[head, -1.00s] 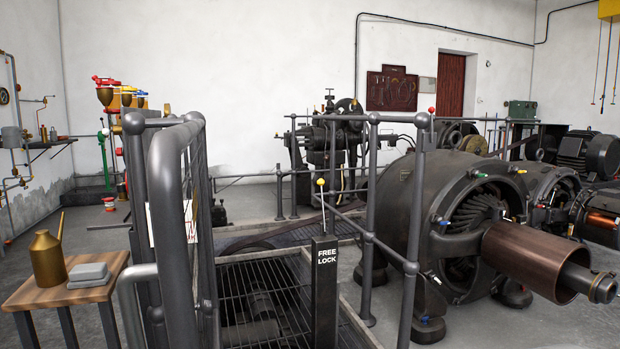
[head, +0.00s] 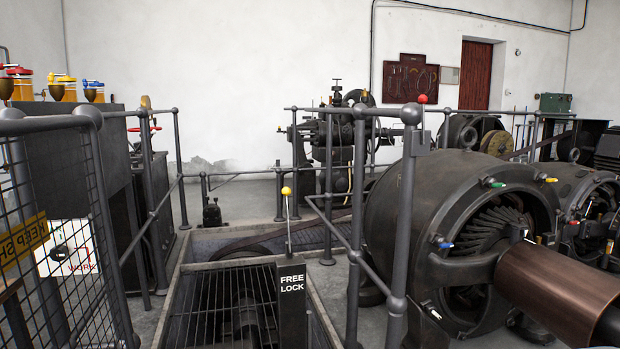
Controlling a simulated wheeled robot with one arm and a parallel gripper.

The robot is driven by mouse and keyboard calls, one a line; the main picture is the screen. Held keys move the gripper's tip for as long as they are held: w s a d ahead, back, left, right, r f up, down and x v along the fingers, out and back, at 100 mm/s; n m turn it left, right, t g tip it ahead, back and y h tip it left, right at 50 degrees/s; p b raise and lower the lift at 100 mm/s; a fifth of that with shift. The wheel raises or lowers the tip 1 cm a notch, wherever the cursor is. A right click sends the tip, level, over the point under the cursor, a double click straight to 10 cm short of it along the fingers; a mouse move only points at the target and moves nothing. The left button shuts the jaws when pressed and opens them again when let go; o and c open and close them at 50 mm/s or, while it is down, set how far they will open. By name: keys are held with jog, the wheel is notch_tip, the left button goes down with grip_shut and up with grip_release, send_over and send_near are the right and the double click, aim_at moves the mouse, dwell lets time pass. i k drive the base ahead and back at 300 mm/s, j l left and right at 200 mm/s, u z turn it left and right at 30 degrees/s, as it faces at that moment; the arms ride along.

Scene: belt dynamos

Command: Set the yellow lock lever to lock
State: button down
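The yellow lock lever (head: 287,191) is a thin upright rod with a yellow ball on top. It rises from behind a black post (head: 292,300) marked FREE above LOCK, at the near edge of a grated pit. The rod stands nearly vertical, leaning slightly left at the top. Its base and exact setting are hidden by the post. My gripper is not in view.
A mesh gate (head: 65,240) with a sign stands at the left. Grey railings (head: 358,200) and a large dynamo (head: 420,215) stand at the right. A floor grating (head: 215,305) covers the pit beside the post. A red-knobbed lever (head: 422,99) shows behind the rail.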

aim_at(285, 191)
jog(key=i+j, duration=0.15)
jog(key=i, duration=0.35)
jog(key=i+j, duration=0.2)
jog(key=i, duration=0.3)
jog(key=i+j, duration=0.15)
jog(key=i, duration=0.35)
